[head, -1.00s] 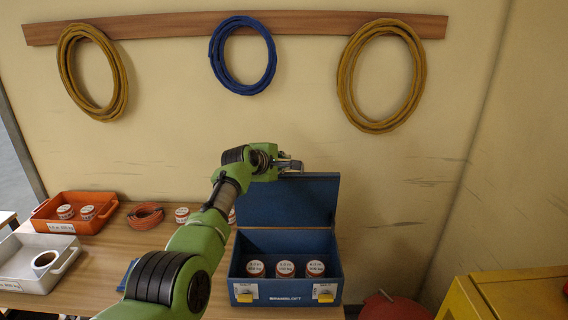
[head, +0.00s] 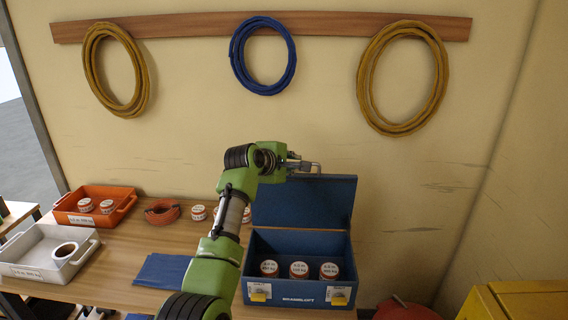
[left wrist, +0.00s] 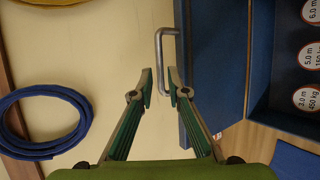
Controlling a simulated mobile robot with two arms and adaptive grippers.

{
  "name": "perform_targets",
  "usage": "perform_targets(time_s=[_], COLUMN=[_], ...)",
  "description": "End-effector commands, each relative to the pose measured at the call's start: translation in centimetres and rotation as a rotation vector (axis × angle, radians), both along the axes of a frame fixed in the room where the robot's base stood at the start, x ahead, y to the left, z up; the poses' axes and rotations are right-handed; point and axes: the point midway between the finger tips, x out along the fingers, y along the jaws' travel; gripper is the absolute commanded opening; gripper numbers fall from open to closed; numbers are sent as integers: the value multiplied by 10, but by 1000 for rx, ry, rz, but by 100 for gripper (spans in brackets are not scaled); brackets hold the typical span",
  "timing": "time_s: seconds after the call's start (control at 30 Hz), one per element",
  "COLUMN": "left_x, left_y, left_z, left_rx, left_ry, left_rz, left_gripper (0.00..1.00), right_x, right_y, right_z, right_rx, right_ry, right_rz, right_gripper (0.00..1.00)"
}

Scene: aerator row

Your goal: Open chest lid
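The blue chest (head: 290,285) stands on the table with its lid (head: 310,205) raised roughly upright at the back. Three round items with white labels (head: 299,270) show inside. My left gripper (head: 304,166) is at the lid's top edge. In the left wrist view, the metal handle (left wrist: 160,60) sticks out from the lid (left wrist: 215,60). The fingers of my left gripper (left wrist: 160,76) are apart, one on each side of the handle's bar, with gaps visible. My right gripper is not in view.
An orange tray (head: 68,216) and a grey tray (head: 20,262) stand at the left. An orange coil (head: 162,212) and a folded blue cloth (head: 160,270) lie on the table. Coiled hoses hang on the wall behind. A yellow cabinet (head: 515,300) is at the right.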

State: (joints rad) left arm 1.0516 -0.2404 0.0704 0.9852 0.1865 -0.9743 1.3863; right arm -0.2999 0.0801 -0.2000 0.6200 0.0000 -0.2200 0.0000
Motion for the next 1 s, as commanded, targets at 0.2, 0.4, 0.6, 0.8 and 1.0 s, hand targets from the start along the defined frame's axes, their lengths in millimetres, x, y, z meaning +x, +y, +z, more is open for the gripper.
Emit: perform_targets(time_s=[0.2, 0.4, 0.6, 0.8, 1.0], left_x=[-24, -44, -53, -54, -55], left_y=[12, 21, 25, 25, 28], left_z=[14, 24, 28, 29, 22], left_rx=[-2, -1, 0, 0, 12], left_ry=[-3, -3, -1, 0, 2], left_rz=[1, 1, 0, 0, -1], left_gripper=[15, 15, 15, 15, 15], right_x=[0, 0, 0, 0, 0], right_y=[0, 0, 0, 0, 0], right_z=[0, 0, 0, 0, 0], right_rx=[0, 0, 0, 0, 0], right_ry=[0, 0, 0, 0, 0], right_rz=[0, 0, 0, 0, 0], right_gripper=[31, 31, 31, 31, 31])
